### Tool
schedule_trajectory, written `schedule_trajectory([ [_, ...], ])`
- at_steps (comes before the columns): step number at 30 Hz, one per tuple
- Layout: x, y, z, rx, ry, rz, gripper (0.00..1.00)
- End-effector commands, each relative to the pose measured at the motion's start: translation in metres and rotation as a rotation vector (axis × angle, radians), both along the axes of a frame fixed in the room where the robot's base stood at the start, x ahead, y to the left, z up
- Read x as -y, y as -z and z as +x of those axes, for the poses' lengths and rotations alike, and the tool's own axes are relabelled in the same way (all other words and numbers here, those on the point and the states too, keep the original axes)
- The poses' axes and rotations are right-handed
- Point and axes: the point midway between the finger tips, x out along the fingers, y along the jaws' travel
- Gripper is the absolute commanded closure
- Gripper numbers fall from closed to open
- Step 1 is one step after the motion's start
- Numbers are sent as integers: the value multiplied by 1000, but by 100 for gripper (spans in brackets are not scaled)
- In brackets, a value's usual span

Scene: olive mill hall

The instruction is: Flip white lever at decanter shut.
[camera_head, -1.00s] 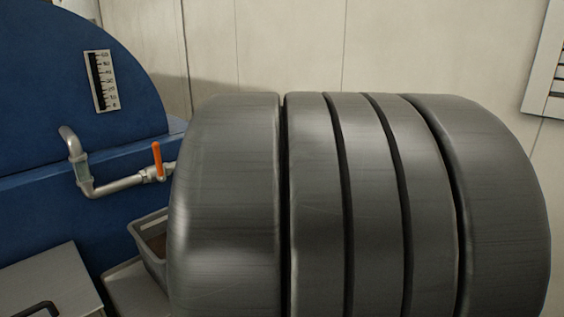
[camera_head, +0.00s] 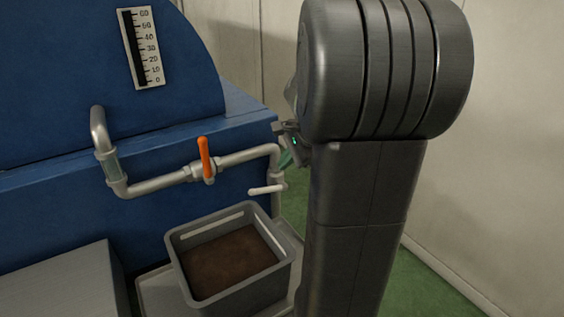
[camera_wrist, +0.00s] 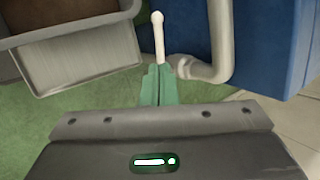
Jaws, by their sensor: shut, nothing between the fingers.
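The white lever (camera_head: 267,189) is on the downturned end of the grey pipe (camera_head: 240,159) at the blue decanter (camera_head: 60,215). It lies about level in the head view, its free end pointing left above the crate. In the wrist view the white lever (camera_wrist: 158,38) extends from just beyond my fingertips, its round end away from me. My gripper (camera_wrist: 159,72) has its green fingers together and empty, close to the lever's pipe end; contact cannot be told. In the head view my gripper (camera_head: 287,158) is just above and right of the lever, partly hidden by my arm.
An orange lever (camera_head: 206,158) stands upright on the same pipe, left of the white one. A grey crate (camera_head: 187,292) with brown contents stands below. A scale (camera_head: 141,48) is on the blue housing. Green floor (camera_head: 428,285) shows clear at the right.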

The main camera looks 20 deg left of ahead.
Motion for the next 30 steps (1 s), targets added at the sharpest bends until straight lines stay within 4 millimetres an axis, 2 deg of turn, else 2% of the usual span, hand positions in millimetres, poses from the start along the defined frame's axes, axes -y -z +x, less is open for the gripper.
schedule_trajectory([
  [9,-34,59,10,-5,-3,-3,100],
  [15,-51,87,16,-3,-3,-3,100],
  [21,-59,100,19,0,-3,-2,100],
  [30,-60,102,20,1,-2,-2,100],
])
